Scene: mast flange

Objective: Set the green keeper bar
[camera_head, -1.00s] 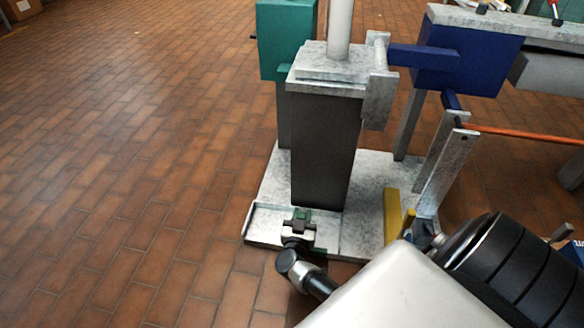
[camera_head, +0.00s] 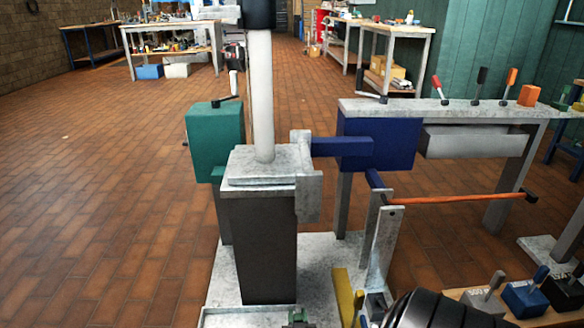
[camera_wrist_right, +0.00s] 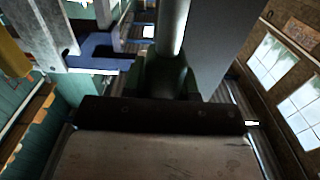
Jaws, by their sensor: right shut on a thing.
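The green keeper bar (camera_head: 298,316) shows only as a small green piece at the bottom edge of the head view, low in front of the dark mast column (camera_head: 258,245). My right gripper (camera_head: 298,323) is shut on it, mostly cut off by the frame's lower edge. In the right wrist view a dark green piece (camera_wrist_right: 165,76) shows just beyond the dark gripper body, in shadow. The white mast tube (camera_head: 262,100) rises from the grey flange (camera_head: 262,166) on top of the column. I cannot tell whether the bar touches the column. My left gripper is out of view.
A teal box (camera_head: 214,128) stands left of the column and a blue block (camera_head: 380,143) right of it. A yellow piece (camera_head: 343,293) and slanted grey posts (camera_head: 385,245) stand at the base plate's right. An orange rod (camera_head: 460,199) runs rightward. The left floor is open.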

